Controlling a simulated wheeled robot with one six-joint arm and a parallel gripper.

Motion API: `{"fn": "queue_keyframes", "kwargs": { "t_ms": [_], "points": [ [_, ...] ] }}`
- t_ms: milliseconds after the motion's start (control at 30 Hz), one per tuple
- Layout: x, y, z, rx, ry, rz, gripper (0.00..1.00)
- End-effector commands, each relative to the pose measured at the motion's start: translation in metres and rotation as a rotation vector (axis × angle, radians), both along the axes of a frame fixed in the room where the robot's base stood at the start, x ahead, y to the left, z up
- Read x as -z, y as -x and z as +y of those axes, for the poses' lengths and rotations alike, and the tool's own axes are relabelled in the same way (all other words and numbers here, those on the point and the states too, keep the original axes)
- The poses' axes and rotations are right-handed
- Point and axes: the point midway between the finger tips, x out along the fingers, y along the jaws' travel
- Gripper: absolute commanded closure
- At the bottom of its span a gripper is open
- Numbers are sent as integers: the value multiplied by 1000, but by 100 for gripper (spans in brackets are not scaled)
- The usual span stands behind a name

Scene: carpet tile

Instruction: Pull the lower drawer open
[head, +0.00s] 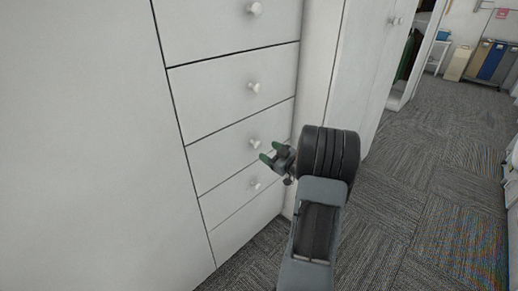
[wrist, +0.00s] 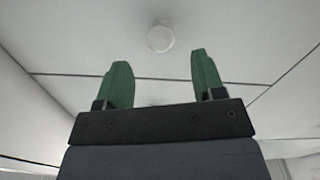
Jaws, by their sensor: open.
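The white drawer stack is closed in the head view, its fronts flush. The lower drawer (head: 232,198) is the lowest front with a knob; its round white knob (head: 256,184) shows just below and left of my gripper (head: 271,152). The knob of the drawer above (head: 254,143) shows just above the fingertips. My gripper has green fingertips, spread apart with nothing between them. In the wrist view a round white knob (wrist: 160,38) lies beyond the open fingers (wrist: 163,75), centred between them; I cannot tell which drawer it belongs to. No contact shows.
Upper drawers with knobs (head: 254,87) are above. A plain white panel (head: 85,150) stands left and a tall white cabinet (head: 350,60) right. Grey carpet (head: 430,200) is clear to the right; bins (head: 490,62) stand far back.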

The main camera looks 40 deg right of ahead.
Motion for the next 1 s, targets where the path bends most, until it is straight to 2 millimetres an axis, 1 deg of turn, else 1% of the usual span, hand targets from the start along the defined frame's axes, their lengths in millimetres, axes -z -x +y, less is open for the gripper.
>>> {"fn": "queue_keyframes", "kwargs": {
  "t_ms": [33, 200, 400, 600, 833, 867, 1000],
  "points": [
    [2, -10, 3, -5, 1, 0, 37],
    [2, -35, 8, -3, -1, 0, 37],
    [1, -53, 10, -1, 1, 1, 37],
    [0, -59, 11, 1, -1, 1, 37],
    [0, -59, 11, 1, -1, 1, 37],
    [0, -59, 11, 1, -1, 1, 39],
    [0, -59, 11, 1, 0, 1, 53]
  ]
}}
